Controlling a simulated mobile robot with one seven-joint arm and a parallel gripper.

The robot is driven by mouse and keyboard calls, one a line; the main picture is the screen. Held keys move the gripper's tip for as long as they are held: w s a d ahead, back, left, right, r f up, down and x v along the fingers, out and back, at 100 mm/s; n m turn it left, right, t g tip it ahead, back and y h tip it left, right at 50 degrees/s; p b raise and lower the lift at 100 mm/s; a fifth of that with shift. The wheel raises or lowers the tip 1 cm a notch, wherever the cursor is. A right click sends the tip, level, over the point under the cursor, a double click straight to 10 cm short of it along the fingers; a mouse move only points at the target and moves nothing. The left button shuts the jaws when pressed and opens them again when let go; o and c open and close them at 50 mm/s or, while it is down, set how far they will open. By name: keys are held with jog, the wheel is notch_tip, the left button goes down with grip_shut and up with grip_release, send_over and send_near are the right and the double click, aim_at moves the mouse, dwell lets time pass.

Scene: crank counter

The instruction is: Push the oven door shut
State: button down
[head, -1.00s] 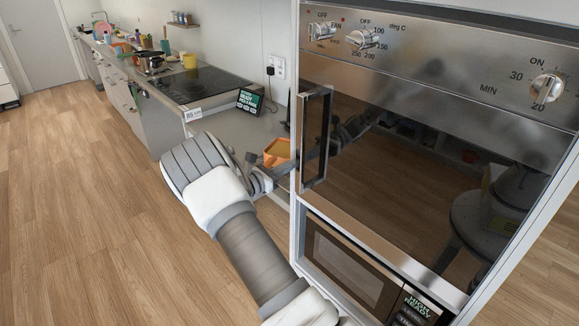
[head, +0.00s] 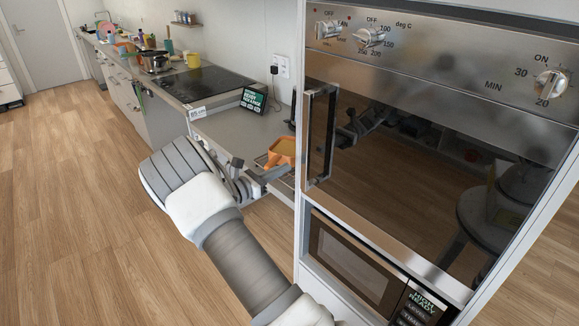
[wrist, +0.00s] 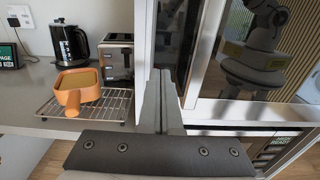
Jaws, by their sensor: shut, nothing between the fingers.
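The oven door (head: 420,190) is a dark glass panel with a vertical handle (head: 319,135) on its left side. It looks flush or nearly flush with the oven front; I cannot tell whether a small gap is left. The door also shows at the right of the wrist view (wrist: 250,55), with reflections in its glass. My gripper (wrist: 162,78) is shut and empty, its fingers pointing towards the door's handle side. In the head view my gripper is left of the handle, apart from it as far as I can see, partly hidden by my wrist.
An orange pan (wrist: 77,88) sits on a wire rack (wrist: 90,107) on the counter, close left of my gripper. A kettle (wrist: 70,42) and a toaster (wrist: 117,62) stand behind. A microwave (head: 350,260) is below the oven. The floor at left is clear.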

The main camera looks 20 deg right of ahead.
jog(key=v, duration=0.8)
jog(key=s+d+r+m+g+y, duration=0.2)
jog(key=s+r+m+g+y, duration=0.15)
jog(key=s+m, duration=0.35)
jog(key=s+d+r+m+g+y, duration=0.2)
jog(key=s+r+m+y, duration=0.25)
jog(key=s, duration=0.45)
jog(key=s+a+r+m+t+y, duration=0.3)
jog(key=s+a+r+m+y, duration=0.1)
jog(key=s, duration=0.5)
jog(key=s+a+r+m+t+y, duration=0.3)
jog(key=s+a+m+y, duration=0.2)
jog(key=s, duration=0.4)
jog(key=shift+s+a+r+m+b, duration=0.25)
jog(key=shift+a+r+m+b, duration=0.15)
jog(key=shift+a, duration=0.4)
